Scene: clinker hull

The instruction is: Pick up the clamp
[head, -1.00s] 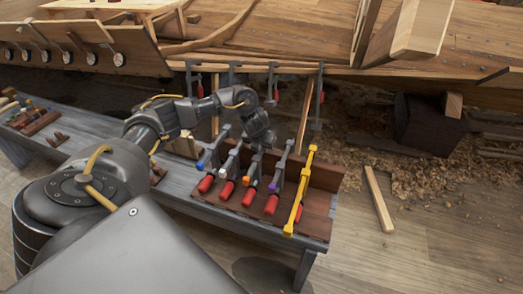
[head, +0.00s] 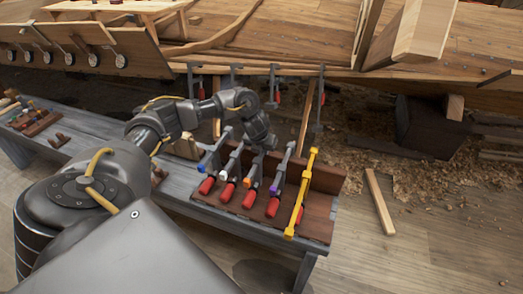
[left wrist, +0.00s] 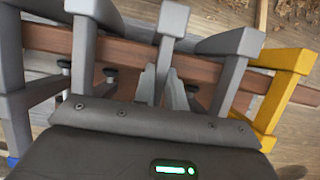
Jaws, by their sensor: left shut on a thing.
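Several grey clamps with red handles stand in a row in a brown wooden rack. The third from the left, the clamp with an orange tip (head: 256,165), is under my left gripper (head: 262,147). In the left wrist view the fingers (left wrist: 165,90) are shut on the upper part of this grey clamp (left wrist: 172,20). It still sits in line with its neighbours in the rack. The blue-tipped (head: 217,150) and white-tipped (head: 231,160) clamps stand to its left, the purple-tipped one (head: 281,172) to its right. My right gripper is not in view.
A yellow clamp (head: 301,195) stands at the rack's right end. The rack (head: 325,180) rests on a grey bench (head: 90,148). The wooden hull (head: 290,50), with more clamps hanging from its edge, rises behind. A loose wooden strip (head: 380,203) lies on the floor at right.

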